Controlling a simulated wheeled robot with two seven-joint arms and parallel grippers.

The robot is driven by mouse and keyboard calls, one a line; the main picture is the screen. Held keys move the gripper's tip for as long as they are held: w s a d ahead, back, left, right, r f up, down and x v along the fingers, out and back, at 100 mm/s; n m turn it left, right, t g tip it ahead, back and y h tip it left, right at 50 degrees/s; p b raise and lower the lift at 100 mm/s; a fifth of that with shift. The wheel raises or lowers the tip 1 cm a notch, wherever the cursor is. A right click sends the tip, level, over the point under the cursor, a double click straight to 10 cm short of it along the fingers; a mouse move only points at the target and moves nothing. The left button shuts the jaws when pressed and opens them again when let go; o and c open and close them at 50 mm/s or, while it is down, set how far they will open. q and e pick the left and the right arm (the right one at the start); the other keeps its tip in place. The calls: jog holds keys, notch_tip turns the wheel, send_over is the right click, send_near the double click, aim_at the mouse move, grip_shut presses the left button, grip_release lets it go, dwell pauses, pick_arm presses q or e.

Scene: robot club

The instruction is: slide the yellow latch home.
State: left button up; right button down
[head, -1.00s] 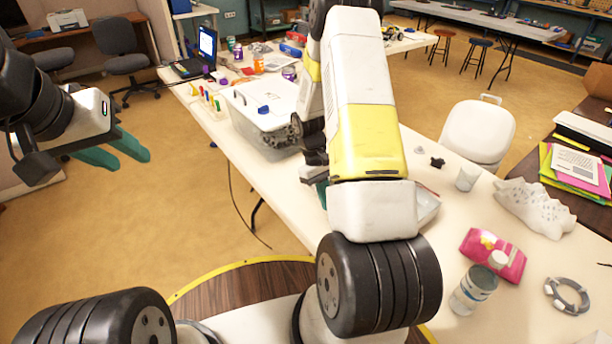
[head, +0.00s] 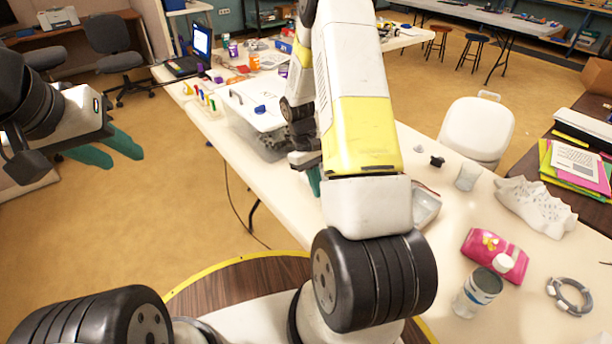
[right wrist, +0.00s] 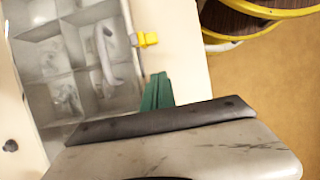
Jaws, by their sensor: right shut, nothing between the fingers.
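The yellow latch (right wrist: 146,39) shows in the right wrist view, at the right side of a clear compartment case (right wrist: 62,126). Whether it is fully seated cannot be told. My right gripper (right wrist: 160,78) has its green fingers together and empty, a little below the latch in that view and apart from it. In the head view my right arm hides the latch and most of the case; a corner of the case (head: 427,208) shows, and a green fingertip of the right gripper (head: 314,181). My left gripper (head: 122,155) is open and empty over the floor at the left.
A lidded clear tub (head: 257,112) stands on the white table beyond my right arm. A pink pack (head: 492,252), a cup (head: 478,292) and a grey ring (head: 570,296) lie to the right. The table edge runs close beside the latch.

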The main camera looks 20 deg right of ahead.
jog(key=v, duration=0.7)
jog(key=shift+w+a, duration=0.1)
jog(key=shift+w, duration=0.05)
jog(key=s+a+r+m+t+y, duration=0.1)
jog(key=s+a+r+t, duration=0.15)
jog(key=r, duration=0.65)
jog(key=s+a+r+m+t+y, duration=0.1)
jog(key=s+a+r+t, duration=0.15)
jog(key=r, duration=0.65)
jog(key=s+a+r+t, duration=0.2)
jog(key=s+r, duration=0.2)
jog(key=s, duration=0.3)
jog(key=s+a+r+m+t+y, duration=0.1)
jog(key=s+a+r+t, duration=0.1)
jog(key=s+r, duration=0.3)
jog(key=shift+s+r+t+y, duration=0.15)
jog(key=shift+s+t+y, duration=0.15)
jog(key=shift+s+t, duration=0.55)
jog(key=shift+s+a, duration=0.1)
jog(key=shift+a, duration=0.05)
